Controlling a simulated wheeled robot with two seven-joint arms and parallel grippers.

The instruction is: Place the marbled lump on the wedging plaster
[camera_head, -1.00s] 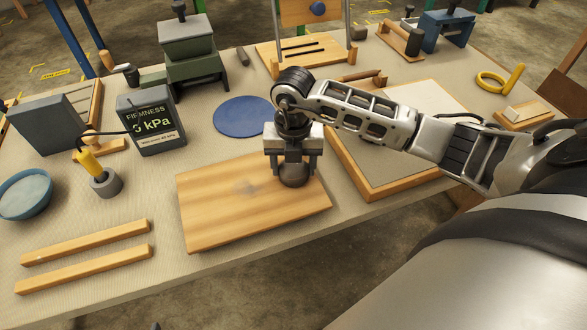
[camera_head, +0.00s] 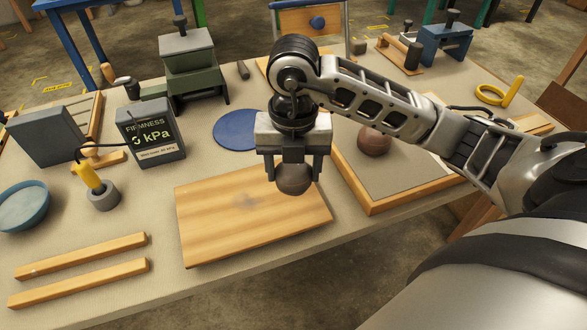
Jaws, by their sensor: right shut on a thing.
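My right gripper (camera_head: 294,178) is shut on a rounded grey-brown lump (camera_head: 294,185), which hangs above the wooden board (camera_head: 225,215). The gripper hides part of the lump, and its marbling is hard to make out. The wedging plaster seems to be the flat grey slab (camera_head: 400,178) in a wooden frame, right of the board. A second round brown lump (camera_head: 374,143) rests on that slab, partly beneath my right forearm in the picture. My left gripper is not in view.
A firmness meter (camera_head: 152,138), a yellow-handled probe in a holder (camera_head: 102,196) and a blue bowl (camera_head: 24,205) stand at the left. Two wooden strips (camera_head: 82,270) lie at the front left. A blue disc (camera_head: 232,130) lies behind the board.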

